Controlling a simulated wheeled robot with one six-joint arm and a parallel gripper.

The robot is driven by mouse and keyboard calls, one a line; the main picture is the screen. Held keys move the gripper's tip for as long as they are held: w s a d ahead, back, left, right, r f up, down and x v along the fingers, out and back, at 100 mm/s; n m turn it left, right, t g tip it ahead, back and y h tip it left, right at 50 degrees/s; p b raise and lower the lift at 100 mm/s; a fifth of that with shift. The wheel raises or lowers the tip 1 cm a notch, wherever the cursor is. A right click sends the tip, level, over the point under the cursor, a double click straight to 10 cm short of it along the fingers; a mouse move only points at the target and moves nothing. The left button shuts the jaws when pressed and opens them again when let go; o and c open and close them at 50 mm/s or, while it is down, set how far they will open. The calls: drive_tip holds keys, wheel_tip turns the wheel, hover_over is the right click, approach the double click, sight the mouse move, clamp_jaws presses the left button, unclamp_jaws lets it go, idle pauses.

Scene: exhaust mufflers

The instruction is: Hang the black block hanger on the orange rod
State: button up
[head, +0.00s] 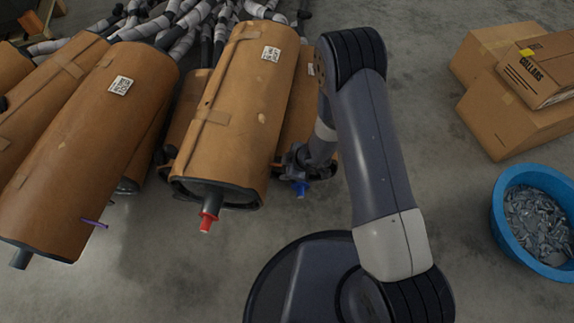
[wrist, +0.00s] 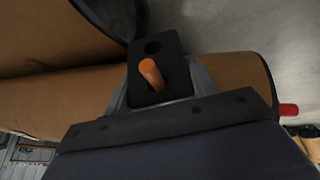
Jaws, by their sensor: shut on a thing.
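The black block hanger (wrist: 172,51) is a dark flat block with two holes, seen in the middle of the wrist view. My gripper (wrist: 160,95) is shut on it, with a grey finger on either side. The orange rod (wrist: 152,74) shows at the block's lower hole and appears to stick out through it toward the camera. The upper hole is empty. The rod's base is hidden behind the block.
Brown-wrapped mufflers (head: 240,110) lie close beside my gripper; one has a red-tipped pipe (head: 207,220). A blue tip (head: 301,188) shows below the gripper, and a purple rod (head: 95,223) at left. Cardboard boxes (head: 500,110) and a blue tub (head: 497,215) stand right.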

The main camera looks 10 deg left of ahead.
drive_tip(key=o, duration=1.1)
drive_tip(key=p+v, duration=0.4)
drive_tip(key=v, duration=0.7)
drive_tip(key=shift+f, duration=0.1)
drive_tip(key=b+x, duration=0.4)
drive_tip(key=x, duration=0.7)
drive_tip(key=shift+d+f+b, duration=0.15)
drive_tip(key=shift+b, duration=0.2)
drive_tip(key=shift+w+d+r, duration=0.1)
drive_tip(key=shift+d+r, duration=0.15)
drive_tip(key=shift+d, duration=0.55)
